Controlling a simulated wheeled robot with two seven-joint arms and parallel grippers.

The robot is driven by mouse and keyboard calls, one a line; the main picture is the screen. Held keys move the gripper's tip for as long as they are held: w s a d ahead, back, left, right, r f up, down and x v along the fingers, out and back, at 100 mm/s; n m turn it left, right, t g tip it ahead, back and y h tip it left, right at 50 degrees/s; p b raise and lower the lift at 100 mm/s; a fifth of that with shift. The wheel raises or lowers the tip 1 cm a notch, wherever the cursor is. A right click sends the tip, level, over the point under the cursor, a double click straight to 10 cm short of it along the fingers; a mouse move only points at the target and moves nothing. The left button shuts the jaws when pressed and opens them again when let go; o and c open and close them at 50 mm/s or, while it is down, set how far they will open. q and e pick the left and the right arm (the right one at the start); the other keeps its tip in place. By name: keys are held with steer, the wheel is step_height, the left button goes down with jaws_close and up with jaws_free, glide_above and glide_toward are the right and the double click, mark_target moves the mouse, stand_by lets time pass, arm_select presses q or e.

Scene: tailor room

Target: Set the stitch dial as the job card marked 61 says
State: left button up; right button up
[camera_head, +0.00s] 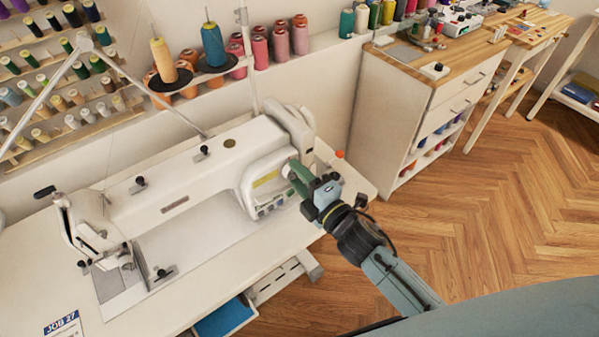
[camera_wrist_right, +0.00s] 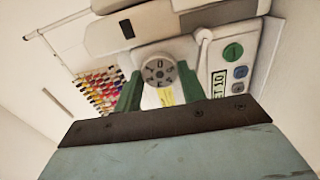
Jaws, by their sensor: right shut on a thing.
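The white sewing machine (camera_head: 190,190) stands on the white table, with a control panel at its right end. In the right wrist view the round grey stitch dial (camera_wrist_right: 159,71) sits on the machine, with dark marks on its face too small to read surely. My right gripper (camera_head: 297,178) has its green fingers on either side of the dial and is shut on it. My left gripper is out of view.
Beside the dial, the panel has a green round button (camera_wrist_right: 233,52) and a small display (camera_wrist_right: 218,86) ending in 10. Thread spools stand behind the machine. A white drawer cabinet (camera_head: 385,115) stands to the right, with open wooden floor (camera_head: 500,200) beyond it.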

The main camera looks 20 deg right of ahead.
arm_select(q)
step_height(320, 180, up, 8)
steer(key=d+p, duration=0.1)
steer(key=p, duration=0.7)
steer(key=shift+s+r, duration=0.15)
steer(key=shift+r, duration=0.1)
arm_select(e)
steer(key=m, duration=2)
steer(key=shift+r+m, duration=0.1)
steer(key=shift+m, duration=0.3)
steer(key=o, duration=1)
steer(key=shift+c, duration=0.2)
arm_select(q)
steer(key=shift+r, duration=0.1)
arm_select(e)
steer(key=v, duration=1.3)
